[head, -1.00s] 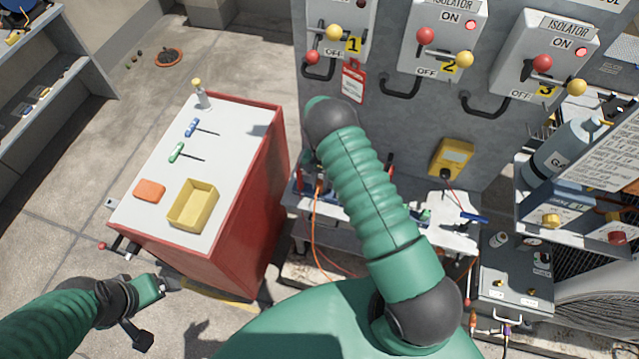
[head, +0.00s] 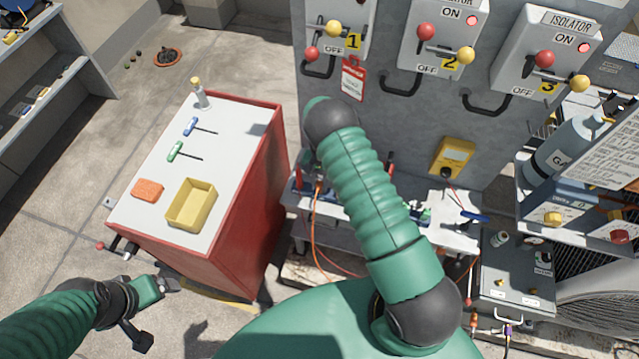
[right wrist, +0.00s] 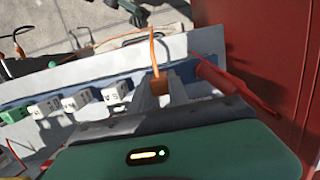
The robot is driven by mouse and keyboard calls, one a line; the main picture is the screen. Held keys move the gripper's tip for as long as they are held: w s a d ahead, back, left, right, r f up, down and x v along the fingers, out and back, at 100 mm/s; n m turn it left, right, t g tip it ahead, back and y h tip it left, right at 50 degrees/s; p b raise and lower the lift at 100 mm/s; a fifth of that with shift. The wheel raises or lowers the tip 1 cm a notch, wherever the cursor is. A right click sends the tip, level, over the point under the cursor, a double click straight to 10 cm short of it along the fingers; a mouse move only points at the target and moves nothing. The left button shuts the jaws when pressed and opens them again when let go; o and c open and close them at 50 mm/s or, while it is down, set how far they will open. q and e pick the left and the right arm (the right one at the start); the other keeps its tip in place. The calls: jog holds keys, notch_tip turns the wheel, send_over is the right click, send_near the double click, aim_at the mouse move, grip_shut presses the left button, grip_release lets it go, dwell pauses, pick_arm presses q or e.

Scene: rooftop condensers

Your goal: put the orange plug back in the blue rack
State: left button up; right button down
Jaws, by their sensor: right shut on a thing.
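The orange plug (right wrist: 159,87) shows in the right wrist view between the fingers of my right gripper (right wrist: 166,92), which is shut on it. Its orange cable rises from its top. The blue rack (right wrist: 72,104) runs along the bench edge there, with white numbered blocks along it. The plug is at the rack's line; I cannot tell whether it is seated or just above. In the head view the blue rack (head: 300,188) is mostly hidden behind my right arm. My left gripper (head: 172,285) is low at the left, away from the rack; its jaw opening is unclear.
A red cabinet (head: 255,195) with a yellow tray (head: 206,222) stands left of the bench. Isolator boxes (head: 441,40) are above.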

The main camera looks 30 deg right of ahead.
jog(key=shift+f, duration=0.25)
jog(key=c, duration=1.2)
grip_release()
jog(key=shift+r, duration=0.1)
